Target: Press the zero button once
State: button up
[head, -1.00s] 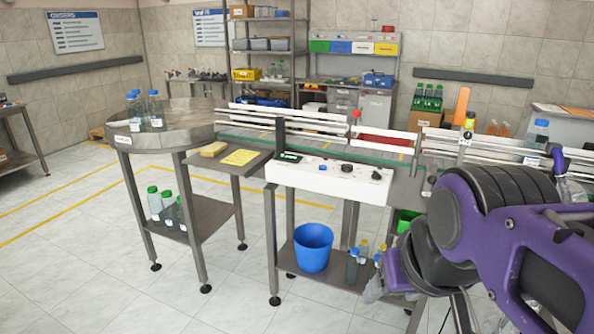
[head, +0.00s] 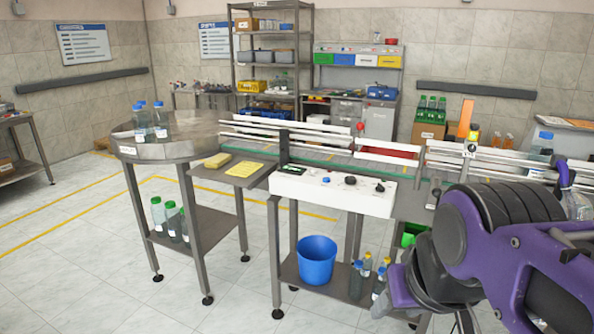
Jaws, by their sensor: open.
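The white control panel (head: 332,193) stands on the bench in the middle of the head view. The labels are too small to read, so I cannot tell which control is the zero button. My gripper (head: 388,302) shows only in part at lower right, below my purple arm. It is open, low and in front of the bench, apart from the panel.
A blue bucket (head: 317,260) sits on the lower shelf.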

grip_shut()
dwell(1.4)
